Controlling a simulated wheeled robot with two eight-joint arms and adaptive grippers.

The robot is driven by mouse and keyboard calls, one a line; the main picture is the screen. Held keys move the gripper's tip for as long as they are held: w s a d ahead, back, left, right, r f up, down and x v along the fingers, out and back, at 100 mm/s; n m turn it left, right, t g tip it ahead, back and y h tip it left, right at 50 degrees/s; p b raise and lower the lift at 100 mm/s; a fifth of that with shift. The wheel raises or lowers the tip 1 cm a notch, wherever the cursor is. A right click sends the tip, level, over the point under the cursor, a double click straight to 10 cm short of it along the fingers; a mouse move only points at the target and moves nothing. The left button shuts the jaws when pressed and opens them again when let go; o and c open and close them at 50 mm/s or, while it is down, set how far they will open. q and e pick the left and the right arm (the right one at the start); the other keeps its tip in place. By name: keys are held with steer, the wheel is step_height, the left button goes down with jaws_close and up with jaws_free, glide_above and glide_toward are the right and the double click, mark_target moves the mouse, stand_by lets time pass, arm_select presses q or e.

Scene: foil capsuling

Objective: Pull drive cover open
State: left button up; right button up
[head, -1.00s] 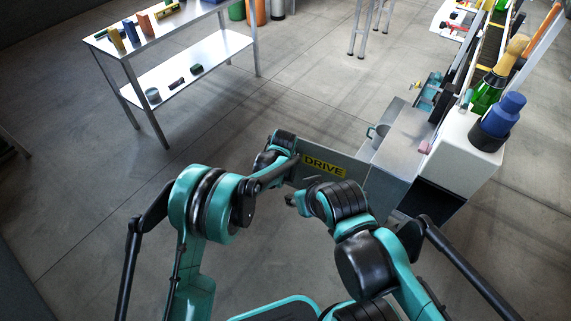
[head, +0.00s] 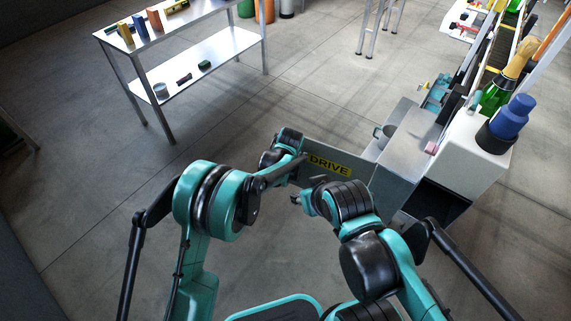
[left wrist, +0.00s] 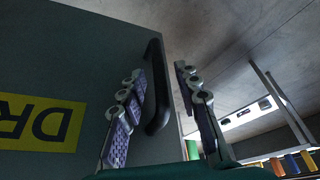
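The drive cover (head: 364,176), a dark grey panel with a yellow DRIVE label (head: 330,166), stands swung out from the machine's box. In the left wrist view the cover (left wrist: 60,45) fills the left side, with its label upside down. Its black bar handle (left wrist: 157,88) is near the cover's edge. My left gripper (left wrist: 165,105) has its fingers apart, one on each side of the handle; contact is unclear. In the head view my left gripper's fingers are hidden by the arm at the cover's left end. My right gripper (head: 297,198) is in front of the cover, its fingers unclear.
The machine (head: 470,145) stands at the right, with a dark opening (head: 438,202) low in its box and a green bottle (head: 495,95) on top. A metal table (head: 215,60) with blocks stands at the back left. The floor left of the cover is clear.

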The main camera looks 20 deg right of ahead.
arm_select(q)
steer(key=v, duration=1.1)
steer(key=shift+r, duration=0.3)
steer(key=shift+s+a, duration=0.1)
steer(key=shift+s, duration=0.05)
steer(key=s+a+r, duration=0.2)
steer(key=a+r, duration=0.2)
steer(key=a, duration=0.3)
steer(key=s+a+r+n+t, duration=0.1)
steer(key=a+r, duration=0.2)
steer(key=a, duration=0.3)
steer(key=s+a+r, duration=0.2)
steer(key=a+r, duration=0.2)
steer(key=a, duration=0.3)
steer(key=s+a+n+t, duration=0.1)
steer(key=s+a, duration=1.5)
steer(key=a, duration=0.1)
steer(key=shift+s+f+t+y, duration=0.35)
steer(key=shift+f+t+y, duration=0.05)
steer(key=shift+a, duration=0.15)
